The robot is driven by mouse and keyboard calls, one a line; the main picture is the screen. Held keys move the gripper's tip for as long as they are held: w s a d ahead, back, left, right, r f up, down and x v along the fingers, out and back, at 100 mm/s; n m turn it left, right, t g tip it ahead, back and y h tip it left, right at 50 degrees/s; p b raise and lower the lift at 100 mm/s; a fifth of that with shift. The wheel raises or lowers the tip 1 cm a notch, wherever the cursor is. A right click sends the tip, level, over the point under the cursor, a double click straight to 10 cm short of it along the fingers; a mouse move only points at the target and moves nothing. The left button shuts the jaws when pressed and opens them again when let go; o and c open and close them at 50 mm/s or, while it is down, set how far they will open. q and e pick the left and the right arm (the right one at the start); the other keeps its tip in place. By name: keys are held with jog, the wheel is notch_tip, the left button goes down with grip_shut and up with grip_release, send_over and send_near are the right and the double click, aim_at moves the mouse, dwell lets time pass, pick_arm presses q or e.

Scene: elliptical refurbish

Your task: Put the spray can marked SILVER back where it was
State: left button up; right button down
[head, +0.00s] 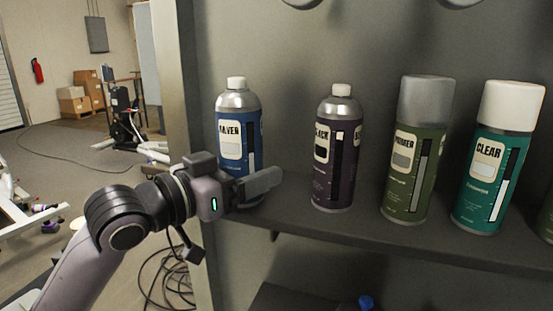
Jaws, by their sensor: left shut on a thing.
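The spray can marked SILVER (238,122) is blue with a white nozzle cap. It is upright at the left end of the grey shelf (380,239). My left gripper (250,190) comes in from the left and is shut around the can's lower part. The gripper hides much of the can's base, so I cannot tell whether it touches the shelf. My right gripper is not in view.
To the right stand a purple can marked BLACK (334,150), an olive can (417,150) with a grey cap, and a teal CLEAR can (498,160). The cabinet's side post (176,90) is just left of the SILVER can. Bare shelf shows between SILVER and BLACK.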

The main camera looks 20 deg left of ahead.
pick_arm(q)
jog(key=x, duration=0.6)
jog(key=shift+r, duration=0.1)
jog(key=shift+d+f, duration=0.1)
jog(key=shift+f, duration=0.25)
jog(key=shift+f, duration=0.2)
jog(key=o, duration=1.2)
jog(key=shift+c, duration=0.2)
